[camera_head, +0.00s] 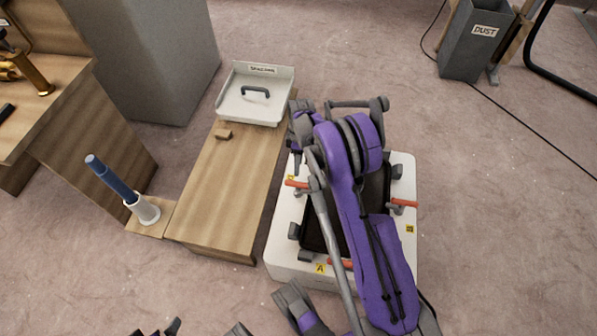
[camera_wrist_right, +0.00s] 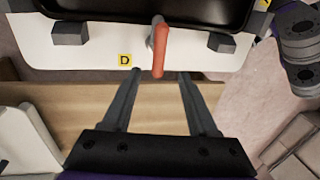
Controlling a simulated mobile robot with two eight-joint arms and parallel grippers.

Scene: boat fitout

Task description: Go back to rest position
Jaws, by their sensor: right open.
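My right gripper (camera_head: 298,158) hangs at the left edge of the white fixture (camera_head: 283,245), its purple arm crossing over the fixture. In the right wrist view the gripper (camera_wrist_right: 160,76) is open, with two dark fingers spread apart. Nothing is held between them. An orange clamp handle (camera_wrist_right: 161,48) by the label D (camera_wrist_right: 125,60) lies just beyond the fingertips. Dark tips at the bottom edge of the head view may be my left gripper, but too little shows to tell its state.
A black tray (camera_head: 318,238) sits in the fixture, partly hidden by my arm. A dust bin (camera_head: 468,55) stands far right.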

